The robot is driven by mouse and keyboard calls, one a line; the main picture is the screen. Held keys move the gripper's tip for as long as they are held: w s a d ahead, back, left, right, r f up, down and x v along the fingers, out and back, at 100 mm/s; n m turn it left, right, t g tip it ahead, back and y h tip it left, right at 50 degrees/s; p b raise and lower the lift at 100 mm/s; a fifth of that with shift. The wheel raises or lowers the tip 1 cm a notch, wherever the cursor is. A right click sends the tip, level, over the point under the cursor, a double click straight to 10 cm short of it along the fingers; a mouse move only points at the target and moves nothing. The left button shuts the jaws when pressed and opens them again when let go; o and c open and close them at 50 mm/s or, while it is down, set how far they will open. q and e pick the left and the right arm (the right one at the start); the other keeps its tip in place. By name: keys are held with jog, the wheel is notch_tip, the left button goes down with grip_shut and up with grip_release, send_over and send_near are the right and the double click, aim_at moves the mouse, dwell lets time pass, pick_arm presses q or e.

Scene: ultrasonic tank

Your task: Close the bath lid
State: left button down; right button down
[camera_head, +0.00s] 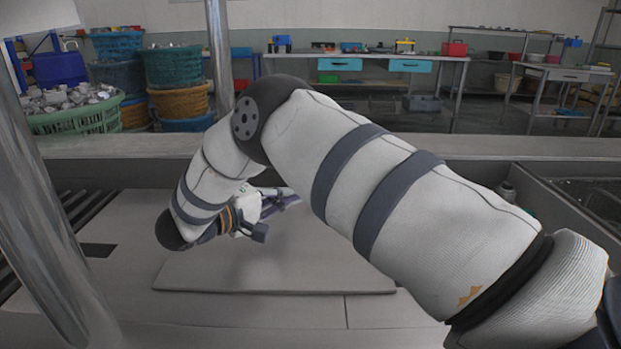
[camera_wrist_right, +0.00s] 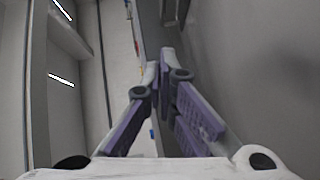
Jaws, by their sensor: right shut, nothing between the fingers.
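The bath lid (camera_head: 290,276) is a flat grey plate in the middle of the head view. It looks level or nearly so on the pale tank top, its front edge showing; I cannot tell whether it is fully down. My arm hides part of its far side. My right gripper (camera_head: 290,198) is over the far part of the lid, pointing right, with purple finger pads. It also shows in the right wrist view (camera_wrist_right: 164,62), shut and empty, beside a broad grey surface. Contact with the lid cannot be told. My left gripper is not in view.
A metal post (camera_head: 38,200) stands at the left, and a thinner post (camera_head: 220,60) behind the tank. A ledge (camera_head: 480,147) runs along the back. A dark open basin (camera_head: 590,195) is at the right. Baskets (camera_head: 175,68) and workbenches (camera_head: 365,56) stand farther back.

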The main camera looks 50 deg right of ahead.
jog(key=shift+w+d+f, duration=0.1)
jog(key=shift+w, duration=0.5)
jog(key=shift+d, duration=0.35)
jog(key=d, duration=0.3)
jog(key=s+d, duration=0.1)
jog(key=d, duration=0.2)
jog(key=d+f, duration=0.1)
jog(key=d, duration=0.1)
jog(key=shift+s+d+p, duration=0.35)
jog(key=shift+d, duration=0.05)
jog(key=shift+s+d+p, duration=0.5)
jog(key=shift+s+d, duration=0.4)
jog(key=shift+s, duration=0.1)
jog(key=shift+s+d+f, duration=0.35)
jog(key=shift+s, duration=0.15)
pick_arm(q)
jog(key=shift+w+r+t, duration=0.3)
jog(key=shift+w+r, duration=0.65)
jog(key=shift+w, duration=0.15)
pick_arm(e)
jog(key=shift+f, duration=0.1)
jog(key=shift+d, duration=0.15)
